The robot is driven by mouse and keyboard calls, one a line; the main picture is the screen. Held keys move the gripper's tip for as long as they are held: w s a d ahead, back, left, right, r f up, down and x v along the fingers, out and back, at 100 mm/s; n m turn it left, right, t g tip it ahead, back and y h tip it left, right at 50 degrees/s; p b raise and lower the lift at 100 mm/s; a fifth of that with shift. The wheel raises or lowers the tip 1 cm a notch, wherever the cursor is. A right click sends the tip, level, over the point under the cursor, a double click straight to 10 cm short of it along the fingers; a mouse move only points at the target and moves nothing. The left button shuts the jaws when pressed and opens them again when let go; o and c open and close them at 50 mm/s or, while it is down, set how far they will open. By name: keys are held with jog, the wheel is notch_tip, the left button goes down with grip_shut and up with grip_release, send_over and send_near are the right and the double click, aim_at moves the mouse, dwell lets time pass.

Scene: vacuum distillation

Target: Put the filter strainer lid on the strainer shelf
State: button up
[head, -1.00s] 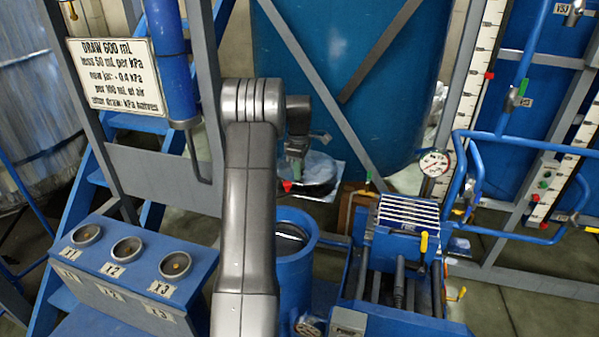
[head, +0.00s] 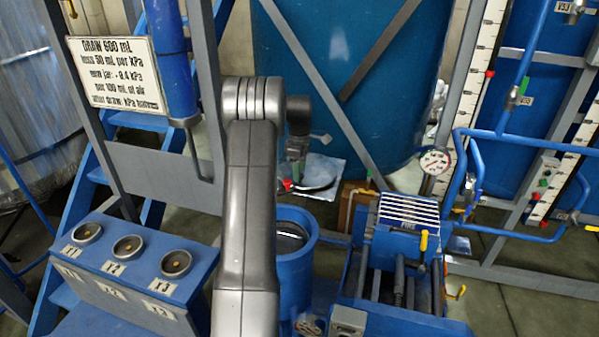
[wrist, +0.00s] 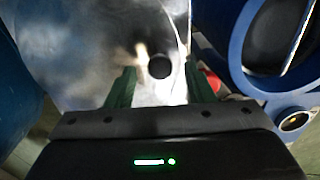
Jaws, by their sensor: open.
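A shiny silver plate-like surface with a dark round spot, apparently the filter strainer lid (wrist: 90,55), fills the upper left and middle of the wrist view. My gripper (wrist: 160,88) is open, its two green fingers apart on either side below the dark spot. I cannot tell whether they touch it. In the head view my gripper (head: 291,184) is small, beside a bright silvery patch (head: 325,170) with a dark curved edge. Lid and shelf cannot be clearly separated there, and the lid's support is hidden.
A blue open-topped vessel (head: 296,262) stands just in front of my gripper; its rim (wrist: 236,55) shows at right in the wrist view. A blue press-like machine (head: 400,262) stands to the right, a three-cup console (head: 130,262) to the left. A blue tank (head: 350,70) rises behind.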

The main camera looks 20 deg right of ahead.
notch_tip(320, 180, up, 11)
jog(key=b, duration=0.1)
dwell(0.3)
